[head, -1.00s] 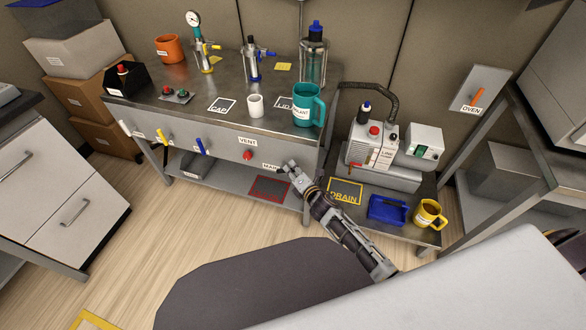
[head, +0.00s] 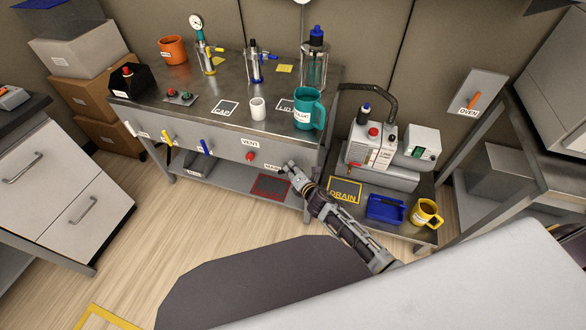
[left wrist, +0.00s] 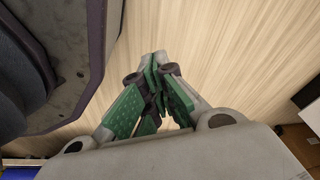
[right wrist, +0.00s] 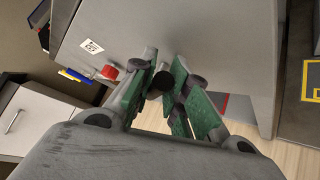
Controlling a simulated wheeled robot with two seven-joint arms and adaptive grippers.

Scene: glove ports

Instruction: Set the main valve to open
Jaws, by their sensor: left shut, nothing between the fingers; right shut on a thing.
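The main valve sits on the front panel of the bench, at the right end, beside a small label that reads MAIN (head: 272,167) and is partly covered. My right gripper (head: 286,169) is at the panel there, reaching in from the lower right. In the right wrist view its fingers are shut on a dark round part (right wrist: 162,81), which I take for the main valve's handle. The rest of the valve is hidden by the fingers, so its setting cannot be read. My left gripper (left wrist: 158,92) is shut and empty above the wooden floor, outside the head view.
Left of the main valve is a red knob (head: 250,156) under the VENT label (head: 250,143). Blue (head: 206,147) and yellow (head: 167,138) handles are further left. A teal mug (head: 308,110) stands on the bench above. A pump (head: 372,150) stands on the low table at right.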

